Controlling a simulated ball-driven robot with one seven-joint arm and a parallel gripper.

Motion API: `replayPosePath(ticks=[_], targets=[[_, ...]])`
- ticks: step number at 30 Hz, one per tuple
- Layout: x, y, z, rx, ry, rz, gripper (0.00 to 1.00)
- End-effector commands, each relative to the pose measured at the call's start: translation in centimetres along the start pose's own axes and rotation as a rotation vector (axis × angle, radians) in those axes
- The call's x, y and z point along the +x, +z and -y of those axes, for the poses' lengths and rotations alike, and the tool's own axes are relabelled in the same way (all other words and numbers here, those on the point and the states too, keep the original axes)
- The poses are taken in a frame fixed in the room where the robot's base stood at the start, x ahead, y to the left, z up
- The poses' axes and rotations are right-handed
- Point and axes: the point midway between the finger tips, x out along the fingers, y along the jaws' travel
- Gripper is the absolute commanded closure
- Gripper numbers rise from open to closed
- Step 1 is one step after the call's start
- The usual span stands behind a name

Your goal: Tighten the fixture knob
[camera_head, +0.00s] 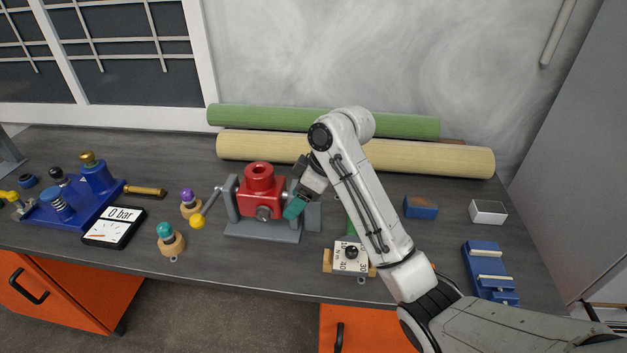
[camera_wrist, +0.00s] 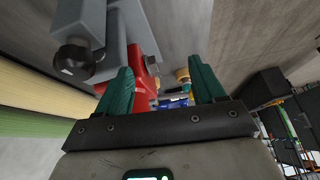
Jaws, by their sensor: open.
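A grey fixture (camera_head: 262,233) stands mid-table and holds a red block (camera_head: 260,190) with a round red collar on top. A crank with a yellow ball (camera_head: 197,222) sticks out at its left. In the wrist view, a black knob (camera_wrist: 73,58) sits on the grey fixture (camera_wrist: 82,18), left of my left finger. I cannot tell whether these are the same knob. My gripper (camera_head: 295,207) has green fingers at the fixture's right side. In the wrist view my gripper (camera_wrist: 163,80) is open, with nothing held between its fingers.
A 0 bar tablet (camera_head: 114,227) and a blue pump-like device (camera_head: 72,203) stand left. A gauge (camera_head: 350,258) lies right, below my arm. Rolls (camera_head: 440,158) lie behind.

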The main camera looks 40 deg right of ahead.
Motion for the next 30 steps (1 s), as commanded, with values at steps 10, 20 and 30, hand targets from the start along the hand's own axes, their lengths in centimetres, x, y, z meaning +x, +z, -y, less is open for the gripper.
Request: replayPosePath(ticks=[10,20,30], targets=[[-10.3,1.3,-8.2,-0.152,0.012,0.098,0.32],[-9.1,1.9,-8.9,-0.168,0.005,0.112,0.32],[-3.4,2.6,-9.0,-0.166,0.007,0.114,0.32]])
